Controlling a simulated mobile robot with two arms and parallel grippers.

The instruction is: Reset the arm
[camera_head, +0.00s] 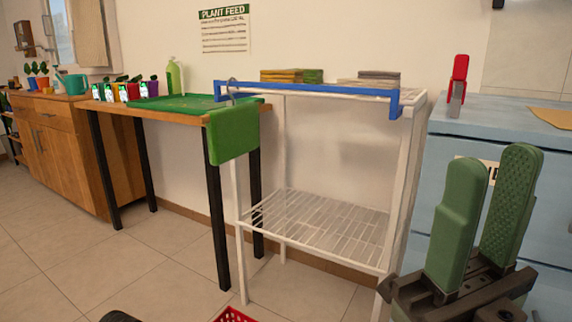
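My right gripper (496,160) is at the lower right of the head view, with two green ribbed fingers pointing up. A narrow gap shows between the fingers and nothing is held in it. It stands in front of the blue cabinet, apart from the white rack.
A white wire rack (325,224) with a blue rail (310,91) stands at the centre. A blue cabinet (490,119) is at right. A red basket (233,315) shows at the bottom edge. Tiled floor at left is clear.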

